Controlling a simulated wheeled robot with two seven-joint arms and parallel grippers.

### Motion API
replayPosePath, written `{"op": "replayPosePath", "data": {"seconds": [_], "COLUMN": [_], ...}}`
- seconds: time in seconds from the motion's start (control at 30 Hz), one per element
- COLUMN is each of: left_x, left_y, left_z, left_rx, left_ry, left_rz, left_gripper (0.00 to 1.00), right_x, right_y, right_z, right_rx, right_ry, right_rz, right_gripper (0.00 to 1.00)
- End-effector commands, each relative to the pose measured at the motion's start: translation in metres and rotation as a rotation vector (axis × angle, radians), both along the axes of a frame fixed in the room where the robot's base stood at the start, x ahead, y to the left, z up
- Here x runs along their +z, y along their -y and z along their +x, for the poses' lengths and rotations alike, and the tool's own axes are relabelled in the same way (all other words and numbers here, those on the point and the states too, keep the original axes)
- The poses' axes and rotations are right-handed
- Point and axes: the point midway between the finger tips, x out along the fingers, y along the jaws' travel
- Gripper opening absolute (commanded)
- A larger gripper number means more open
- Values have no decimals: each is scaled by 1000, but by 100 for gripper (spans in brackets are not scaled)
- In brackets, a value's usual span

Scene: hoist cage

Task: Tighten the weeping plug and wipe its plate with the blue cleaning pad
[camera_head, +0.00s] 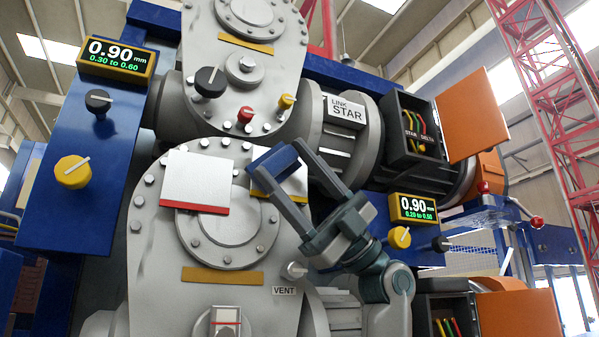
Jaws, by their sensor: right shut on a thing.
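My right gripper (277,157) reaches in from the lower right, tilted up and to the left. Its two fingers are shut on the blue cleaning pad (270,163), held in front of the lower grey housing. Behind the fingers, a pale plate with a yellow lower edge (264,192) is partly hidden; I cannot tell whether the pad touches it. To its left is a white plate with a red lower edge (194,183). I cannot tell which plug weeps; a grey plug (294,270) sits above the VENT label (285,291). My left gripper is not in view.
Above are a black knob (210,82), a red knob (245,115) and a yellow knob (286,101). A display (116,58) reads 0.90 mm; another (413,209) also reads 0.90. Open orange-doored boxes (410,128) are at the right.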

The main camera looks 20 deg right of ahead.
Motion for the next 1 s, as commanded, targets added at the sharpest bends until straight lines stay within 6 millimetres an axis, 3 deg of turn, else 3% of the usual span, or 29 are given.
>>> {"op": "replayPosePath", "data": {"seconds": [0.3,0.73,1.0], "left_x": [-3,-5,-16], "left_y": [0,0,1], "left_z": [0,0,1], "left_rx": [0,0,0], "left_ry": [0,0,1], "left_rz": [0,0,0], "left_gripper": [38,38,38], "right_x": [0,-2,-4], "right_y": [-20,-23,-23], "right_z": [0,-2,-20], "right_rx": [0,1,3], "right_ry": [-1,-3,0], "right_rz": [0,-4,-7], "right_gripper": [36,36,36]}}
